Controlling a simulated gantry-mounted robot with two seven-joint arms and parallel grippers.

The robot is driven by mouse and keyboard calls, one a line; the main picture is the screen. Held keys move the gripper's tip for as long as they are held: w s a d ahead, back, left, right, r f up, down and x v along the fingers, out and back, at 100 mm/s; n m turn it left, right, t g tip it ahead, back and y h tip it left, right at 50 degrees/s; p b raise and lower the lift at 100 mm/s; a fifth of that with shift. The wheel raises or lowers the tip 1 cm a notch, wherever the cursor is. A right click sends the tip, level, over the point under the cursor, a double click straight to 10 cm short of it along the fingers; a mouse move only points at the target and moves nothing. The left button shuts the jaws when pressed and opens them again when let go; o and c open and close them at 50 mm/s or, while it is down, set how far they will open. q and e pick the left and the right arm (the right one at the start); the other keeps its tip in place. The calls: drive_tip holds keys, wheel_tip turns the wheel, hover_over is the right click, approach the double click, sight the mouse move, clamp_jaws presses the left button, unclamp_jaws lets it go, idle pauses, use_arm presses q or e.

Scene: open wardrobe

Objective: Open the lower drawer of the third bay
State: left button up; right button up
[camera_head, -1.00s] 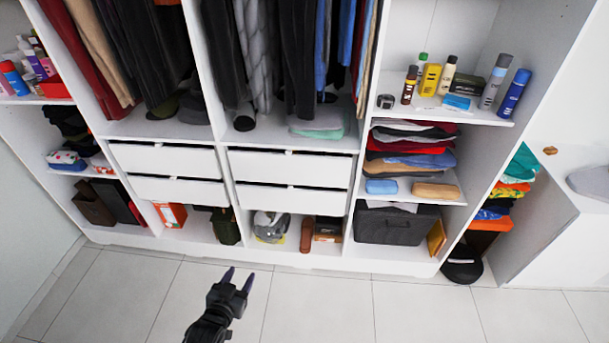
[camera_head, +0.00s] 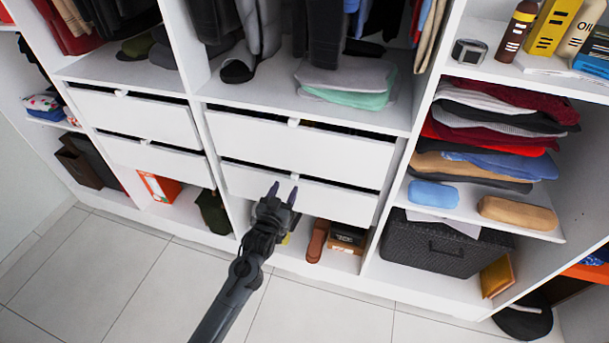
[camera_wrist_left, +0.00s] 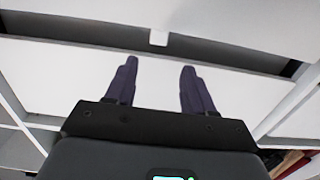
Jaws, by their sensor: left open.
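The lower drawer of the third bay (camera_head: 338,203) is a white front under a matching upper drawer (camera_head: 300,150). It looks shut, with a dark gap along its top edge. Its front fills the middle of the left wrist view (camera_wrist_left: 60,75), where a small white handle tab (camera_wrist_left: 158,37) sits at its top edge. My left gripper (camera_head: 282,190) is open and empty in front of this drawer, just below the tab. In the left wrist view its two dark fingers (camera_wrist_left: 157,75) point toward the tab, one on each side, and look apart from it. My right gripper is out of view.
The second bay has similar white drawers (camera_head: 135,115) to the left. Below the third bay's drawers are a brown item (camera_head: 317,240) and a box (camera_head: 347,239). A dark basket (camera_head: 440,245) and folded clothes stand right. The tiled floor in front is clear.

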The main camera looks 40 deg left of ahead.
sight(294, 176)
use_arm(q)
drive_tip(key=w+b, duration=0.2)
drive_tip(key=w+f+b, duration=0.1)
drive_tip(key=shift+w+a, duration=0.1)
drive_tip(key=shift+a, duration=0.25)
drive_tip(key=b+x, duration=0.2)
drive_tip(key=x, duration=0.5)
drive_tip(key=shift+w+b, duration=0.1)
drive_tip(key=shift+b, duration=0.2)
drive_tip(key=shift+w+a+r, duration=0.15)
drive_tip(key=shift+w+a, duration=0.05)
drive_tip(key=shift+w, duration=0.25)
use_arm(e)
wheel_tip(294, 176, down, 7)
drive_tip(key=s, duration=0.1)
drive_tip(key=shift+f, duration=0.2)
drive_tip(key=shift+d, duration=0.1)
use_arm(q)
clamp_jaws()
